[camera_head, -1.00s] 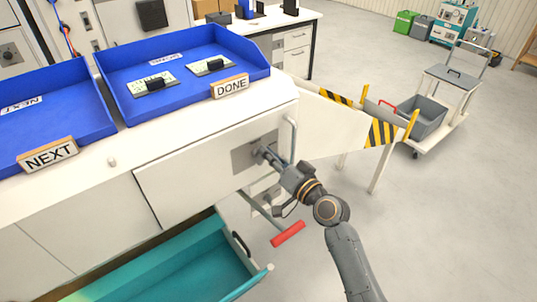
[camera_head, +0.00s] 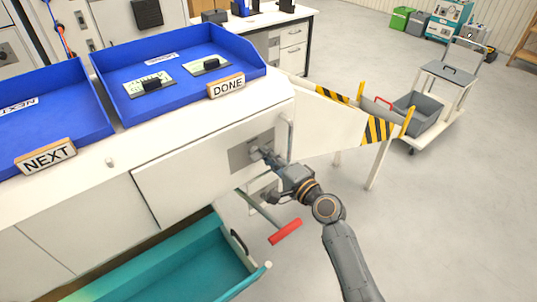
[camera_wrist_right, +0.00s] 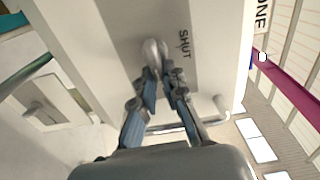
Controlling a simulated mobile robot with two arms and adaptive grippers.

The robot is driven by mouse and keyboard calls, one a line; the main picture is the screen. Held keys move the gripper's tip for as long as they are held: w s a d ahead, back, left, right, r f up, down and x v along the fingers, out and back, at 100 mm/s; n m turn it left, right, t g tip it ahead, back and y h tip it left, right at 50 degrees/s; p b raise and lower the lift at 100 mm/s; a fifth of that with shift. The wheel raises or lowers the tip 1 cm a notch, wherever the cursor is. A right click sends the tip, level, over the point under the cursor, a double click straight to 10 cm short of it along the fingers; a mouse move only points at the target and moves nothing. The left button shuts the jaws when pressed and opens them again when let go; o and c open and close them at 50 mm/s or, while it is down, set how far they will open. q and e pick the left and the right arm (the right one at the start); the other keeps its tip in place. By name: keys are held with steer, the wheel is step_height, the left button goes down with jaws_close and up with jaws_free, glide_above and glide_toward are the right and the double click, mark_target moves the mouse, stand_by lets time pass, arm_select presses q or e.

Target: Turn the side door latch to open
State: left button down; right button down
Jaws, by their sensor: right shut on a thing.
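The side door latch is a light metal knob (camera_wrist_right: 153,52) on a grey plate (camera_head: 240,158) on the white cabinet's side door (camera_head: 185,178). The word SHUT is printed on the plate beside the knob in the wrist view. My right gripper (camera_head: 268,157) reaches the plate from the lower right. In the wrist view its two fingers (camera_wrist_right: 160,80) are closed on the near end of the latch, which partly hides it. I cannot tell the latch's exact angle. My left gripper is in neither view.
A teal drawer (camera_head: 190,262) stands open below the door. A red-handled bar (camera_head: 285,231) sticks out beneath my right wrist. Blue trays (camera_head: 125,112) lie on the cabinet top.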

steer(key=shift+w+r+m, duration=0.1)
steer(key=shift+r+m, duration=0.1)
steer(key=shift+m, duration=0.2)
steer(key=c, duration=1.4)
jaws_free()
steer(key=shift+f, duration=0.15)
steer(key=shift+f, duration=0.1)
steer(key=v, duration=1.2)
steer(key=shift+a, duration=0.1)
